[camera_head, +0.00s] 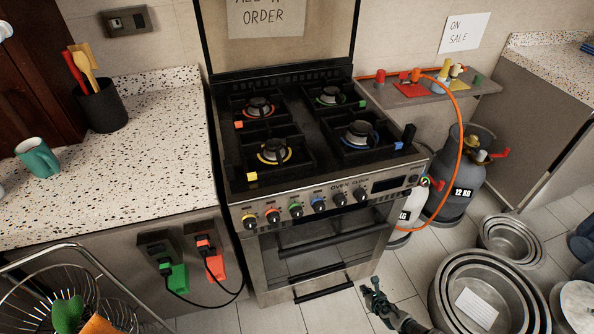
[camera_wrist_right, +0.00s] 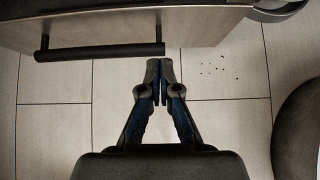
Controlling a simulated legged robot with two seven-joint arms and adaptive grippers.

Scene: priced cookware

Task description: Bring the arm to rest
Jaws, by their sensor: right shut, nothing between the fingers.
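My right gripper (camera_head: 373,290) is low in front of the stove (camera_head: 310,210), near the bottom of the head view, above the tiled floor. It also shows in the right wrist view (camera_wrist_right: 159,63), where its two fingers meet at the tips with nothing between them. A dark drawer handle (camera_wrist_right: 100,51) lies just ahead and to the left of the fingertips in that view; I cannot tell how far apart they are in depth. My left gripper is in neither view.
Metal pots (camera_head: 487,290) stand on the floor at the right. A gas cylinder (camera_head: 462,175) with an orange hose (camera_head: 458,130) is beside the stove. A speckled counter (camera_head: 160,180) holds a teal mug (camera_head: 38,158) and a black utensil holder (camera_head: 102,106). A wire rack (camera_head: 95,290) is at lower left.

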